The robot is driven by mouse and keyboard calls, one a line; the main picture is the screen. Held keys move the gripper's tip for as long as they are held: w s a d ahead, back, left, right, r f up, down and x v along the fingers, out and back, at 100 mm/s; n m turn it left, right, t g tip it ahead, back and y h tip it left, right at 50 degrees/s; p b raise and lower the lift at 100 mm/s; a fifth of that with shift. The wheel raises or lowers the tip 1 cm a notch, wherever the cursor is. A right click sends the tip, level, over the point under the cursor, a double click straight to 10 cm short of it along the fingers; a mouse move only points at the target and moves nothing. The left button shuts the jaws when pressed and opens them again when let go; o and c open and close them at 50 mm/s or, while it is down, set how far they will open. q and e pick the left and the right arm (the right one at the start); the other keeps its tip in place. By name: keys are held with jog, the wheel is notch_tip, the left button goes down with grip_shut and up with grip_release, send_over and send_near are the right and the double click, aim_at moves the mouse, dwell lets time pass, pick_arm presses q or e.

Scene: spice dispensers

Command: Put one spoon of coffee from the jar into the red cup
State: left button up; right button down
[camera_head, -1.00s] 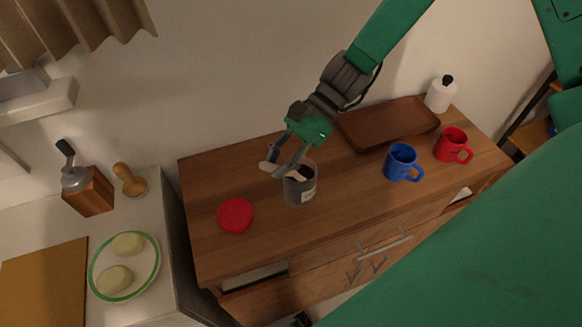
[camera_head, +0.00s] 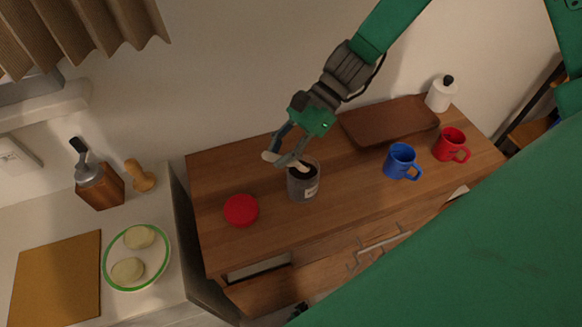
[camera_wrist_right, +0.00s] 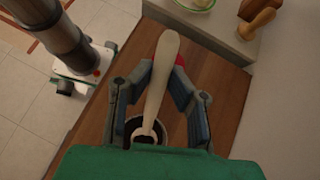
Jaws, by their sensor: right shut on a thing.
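My right gripper (camera_head: 285,158) is shut on a pale spoon (camera_wrist_right: 160,85), just above the open jar. One end of the spoon (camera_head: 269,157) sticks out to the left. The other end reaches the mouth of the dark jar (camera_head: 303,188); I cannot tell if it holds coffee. The jar's dark rim also shows in the wrist view below the spoon. The red cup (camera_head: 449,144) stands upright at the right of the wooden cabinet top, apart from the gripper. My left gripper is not in view.
A blue cup (camera_head: 401,160) stands between the jar and the red cup. A red lid (camera_head: 241,210) lies left of the jar. A brown tray (camera_head: 385,122) and a white bottle (camera_head: 440,95) are at the back. The cabinet top is clear between jar and blue cup.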

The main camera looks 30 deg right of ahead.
jog(key=shift+a+r+p, duration=0.3)
jog(key=shift+r+p, duration=0.05)
jog(key=shift+r, duration=0.15)
jog(key=shift+a+r, duration=0.1)
jog(key=shift+r, duration=0.85)
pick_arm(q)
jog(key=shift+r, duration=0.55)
pick_arm(e)
jog(key=shift+d+r, duration=0.1)
jog(key=shift+d, duration=0.35)
jog(key=shift+a+r+h, duration=0.2)
jog(key=shift+r+h, duration=0.05)
jog(key=shift+h, duration=0.85)
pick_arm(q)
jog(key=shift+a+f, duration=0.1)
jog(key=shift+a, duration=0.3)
pick_arm(e)
jog(key=h, duration=0.3)
jog(key=shift+a+r+t+h, duration=0.2)
jog(key=shift+r+t+h, duration=0.1)
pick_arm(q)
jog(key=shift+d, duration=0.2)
pick_arm(e)
jog(key=shift+d, duration=0.25)
